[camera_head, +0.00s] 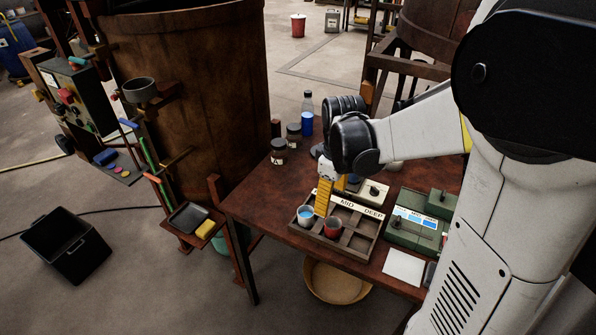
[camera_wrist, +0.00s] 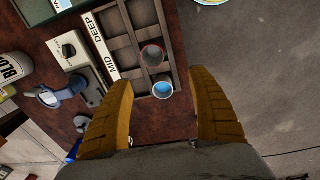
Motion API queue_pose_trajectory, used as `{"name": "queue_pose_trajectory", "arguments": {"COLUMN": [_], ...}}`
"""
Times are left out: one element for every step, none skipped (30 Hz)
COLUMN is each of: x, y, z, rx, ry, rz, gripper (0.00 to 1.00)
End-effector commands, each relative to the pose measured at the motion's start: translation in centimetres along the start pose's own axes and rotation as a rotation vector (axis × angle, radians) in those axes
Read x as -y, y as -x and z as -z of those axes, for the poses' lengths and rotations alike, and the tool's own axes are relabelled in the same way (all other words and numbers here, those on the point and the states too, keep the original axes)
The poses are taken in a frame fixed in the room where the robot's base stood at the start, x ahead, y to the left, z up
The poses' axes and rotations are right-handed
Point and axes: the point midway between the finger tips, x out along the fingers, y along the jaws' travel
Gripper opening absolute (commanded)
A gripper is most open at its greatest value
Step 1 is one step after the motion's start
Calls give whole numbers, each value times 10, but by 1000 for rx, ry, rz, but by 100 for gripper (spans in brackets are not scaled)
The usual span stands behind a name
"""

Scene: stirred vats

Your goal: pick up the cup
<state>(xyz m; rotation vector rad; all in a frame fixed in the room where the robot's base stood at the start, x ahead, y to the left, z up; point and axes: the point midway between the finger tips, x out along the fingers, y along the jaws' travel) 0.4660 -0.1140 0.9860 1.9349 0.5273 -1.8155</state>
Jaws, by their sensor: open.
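Two small cups sit in a compartmented wooden tray (camera_head: 358,243) labelled MID and DEEP. One cup holds blue liquid (camera_head: 305,215); it also shows in the wrist view (camera_wrist: 163,91). The other cup, reddish (camera_head: 332,227), stands beside it and shows further up in the wrist view (camera_wrist: 152,55). My gripper (camera_head: 323,199) has yellow fingers and is open and empty over the tray's near-left end. In the wrist view, the blue-liquid cup appears between its fingertips (camera_wrist: 161,82). I cannot tell the height of the fingers above the cups.
The tray lies near the front edge of a brown table (camera_head: 255,203). Dark jars (camera_head: 278,152) and a blue bottle (camera_head: 307,122) stand behind. Green boxes (camera_head: 414,232) and a white card (camera_head: 404,266) lie to the right. A large rusty vat (camera_head: 190,90) stands left.

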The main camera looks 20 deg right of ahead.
Motion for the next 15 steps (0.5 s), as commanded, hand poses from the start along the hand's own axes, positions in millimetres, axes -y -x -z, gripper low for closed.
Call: {"name": "queue_pose_trajectory", "arguments": {"x": [-8,-10,-13,-15,-16,-17,-18,-18,-17,-17,-17,-16,-16,-16,-15], "y": [-3,-6,-10,-12,-15,-19,-24,-29,-37,-43,-48,-56,-60,-64,-69], "z": [-1,-1,-2,-3,-4,-5,-5,-5,-6,-6,-6,-7,-7,-7,-8], "rx": [15,23,31,36,40,43,45,46,47,47,47,47,47,46,46], "ry": [21,34,49,59,65,72,76,79,80,81,81,80,80,80,80], "rz": [16,25,36,42,47,52,54,56,57,57,57,57,56,56,56], "gripper": [69,69,69,69,69,69,69,69,69,69,69,69,69,69,69]}}
